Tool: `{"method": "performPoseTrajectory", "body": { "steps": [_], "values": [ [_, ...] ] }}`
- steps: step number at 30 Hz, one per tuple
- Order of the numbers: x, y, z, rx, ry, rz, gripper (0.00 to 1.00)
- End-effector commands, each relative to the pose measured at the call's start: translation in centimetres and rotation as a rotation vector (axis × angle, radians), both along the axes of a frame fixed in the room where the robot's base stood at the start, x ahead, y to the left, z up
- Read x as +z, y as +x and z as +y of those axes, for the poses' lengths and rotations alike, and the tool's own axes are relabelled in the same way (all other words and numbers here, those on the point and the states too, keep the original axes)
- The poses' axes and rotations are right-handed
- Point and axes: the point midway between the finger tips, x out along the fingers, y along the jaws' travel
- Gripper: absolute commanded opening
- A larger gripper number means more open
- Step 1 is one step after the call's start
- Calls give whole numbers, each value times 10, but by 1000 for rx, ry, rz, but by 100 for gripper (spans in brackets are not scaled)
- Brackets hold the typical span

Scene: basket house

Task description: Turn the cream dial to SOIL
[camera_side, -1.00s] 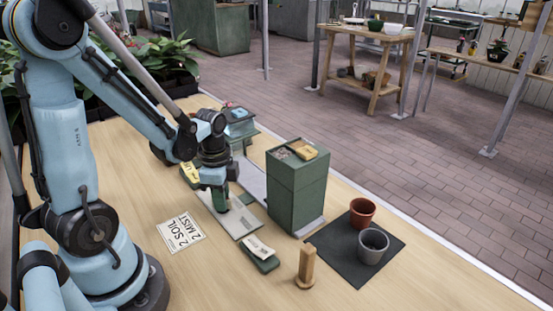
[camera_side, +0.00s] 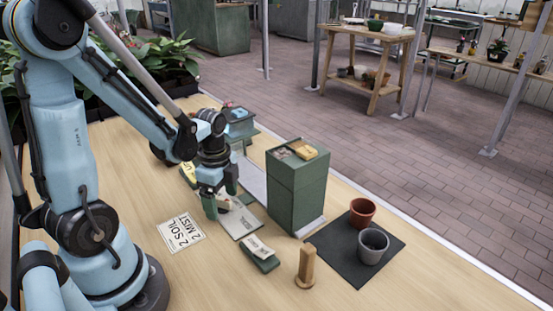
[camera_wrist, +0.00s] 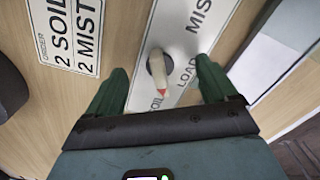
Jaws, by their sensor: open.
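The cream dial (camera_wrist: 159,78) stands on a pale plate (camera_wrist: 190,45) lettered MIST, LOAD and, partly hidden, what looks like SOIL. The dial is a long knob on a dark round base, and its red tip points down in the wrist view, close beside the partly hidden SOIL lettering. My gripper (camera_wrist: 162,88) is open, with one green finger on each side of the dial and visible gaps to it. In the side view my gripper (camera_side: 221,194) is low over the plate, and the dial is too small there to read.
A card (camera_side: 181,232) reading "2 SOIL 2 MIST" lies left of the plate. A tall green box (camera_side: 297,190) stands close on the right. A green block with a paper label (camera_side: 259,254), a wooden peg (camera_side: 306,268) and two pots on a dark mat (camera_side: 335,262) are nearer.

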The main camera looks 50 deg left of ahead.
Motion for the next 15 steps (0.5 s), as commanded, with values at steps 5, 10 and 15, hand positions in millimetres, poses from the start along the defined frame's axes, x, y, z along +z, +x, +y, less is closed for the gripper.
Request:
{"method": "performPoseTrajectory", "body": {
  "steps": [5,10,15],
  "values": [
    [0,0,0,0,0,0,85],
    [0,0,0,0,0,0,85],
    [4,0,0,0,0,0,85]
  ]
}}
